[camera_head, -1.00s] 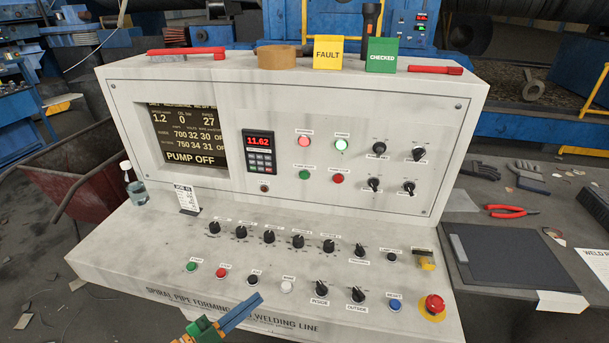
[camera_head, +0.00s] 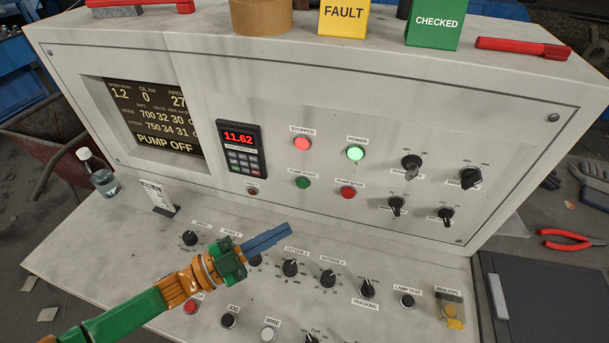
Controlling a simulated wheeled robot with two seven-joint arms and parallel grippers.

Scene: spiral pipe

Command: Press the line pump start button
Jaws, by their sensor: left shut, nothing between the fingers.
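The green pump start button (camera_head: 303,183) is on the upright panel of the console, below the red "STOPPED" lamp (camera_head: 302,143). The red pump stop button (camera_head: 348,192) is just to its right. The display (camera_head: 155,120) reads "PUMP OFF". My left gripper (camera_head: 278,235) comes in from the lower left over the sloping desk. Its blue fingers are shut and empty, pointing up and right. They are below the green button and apart from it in the picture, and hide part of the knob row. My right gripper is not in view.
A keypad meter (camera_head: 241,149) reading 11.62 is left of the button. Several black knobs and a lit green "POWER" lamp (camera_head: 355,153) are to its right. A clear bottle (camera_head: 97,172) and small card (camera_head: 159,197) stand at the desk's left.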

